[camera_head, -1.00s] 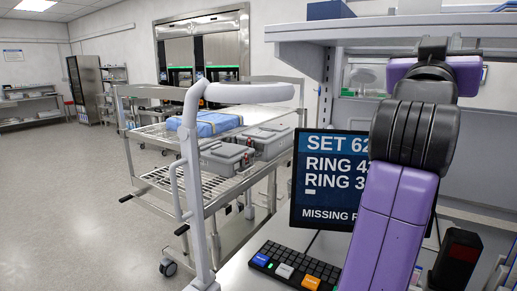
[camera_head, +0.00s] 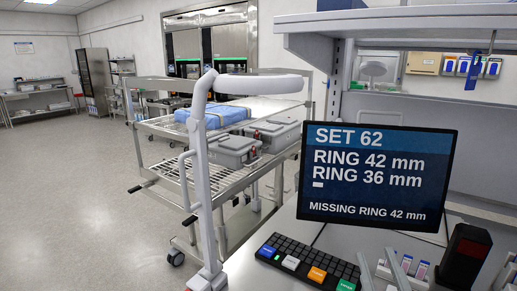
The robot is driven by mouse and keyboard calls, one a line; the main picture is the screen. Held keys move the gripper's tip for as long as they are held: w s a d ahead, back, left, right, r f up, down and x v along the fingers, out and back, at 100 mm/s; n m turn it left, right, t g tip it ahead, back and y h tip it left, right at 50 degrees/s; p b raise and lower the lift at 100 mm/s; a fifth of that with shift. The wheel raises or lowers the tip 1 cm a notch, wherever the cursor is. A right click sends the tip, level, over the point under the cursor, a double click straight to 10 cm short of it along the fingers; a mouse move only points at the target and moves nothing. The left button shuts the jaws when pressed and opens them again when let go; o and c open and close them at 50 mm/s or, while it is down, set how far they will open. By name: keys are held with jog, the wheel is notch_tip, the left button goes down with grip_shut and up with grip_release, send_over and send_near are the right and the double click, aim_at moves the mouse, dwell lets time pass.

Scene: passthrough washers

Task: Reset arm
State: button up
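My gripper and arm are out of the head camera's view, so the gripper's state does not show. A monitor (camera_head: 376,178) stands on the worktop and reads "SET 62, RING 42 mm, RING 36 mm" with "MISSING RING 42 mm" below. A dark keypad (camera_head: 300,262) with blue, white, orange and green keys lies in front of it.
A wheeled steel cart (camera_head: 180,185) at the centre left holds a blue wrapped bundle (camera_head: 213,117) and grey cases (camera_head: 232,150). A pale curved lamp-like stand (camera_head: 205,180) rises beside the worktop. A black device (camera_head: 462,257) stands at right. Open floor (camera_head: 75,200) lies at left.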

jog(key=s+f+m+g, duration=0.1)
jog(key=s+f+g, duration=0.1)
jog(key=s+f, duration=0.4)
jog(key=s+f+m+g, duration=0.1)
jog(key=s+f+g, duration=0.2)
jog(key=s+f, duration=0.4)
jog(key=s+d+f+m+g, duration=0.1)
jog(key=s+f, duration=0.6)
jog(key=s, duration=1.1)
jog(key=shift+s+f+m+g+h, duration=0.2)
jog(key=shift+m+g+h, duration=0.3)
jog(key=shift+g, duration=0.6)
jog(key=shift+d, duration=0.1)
dwell(1.6)
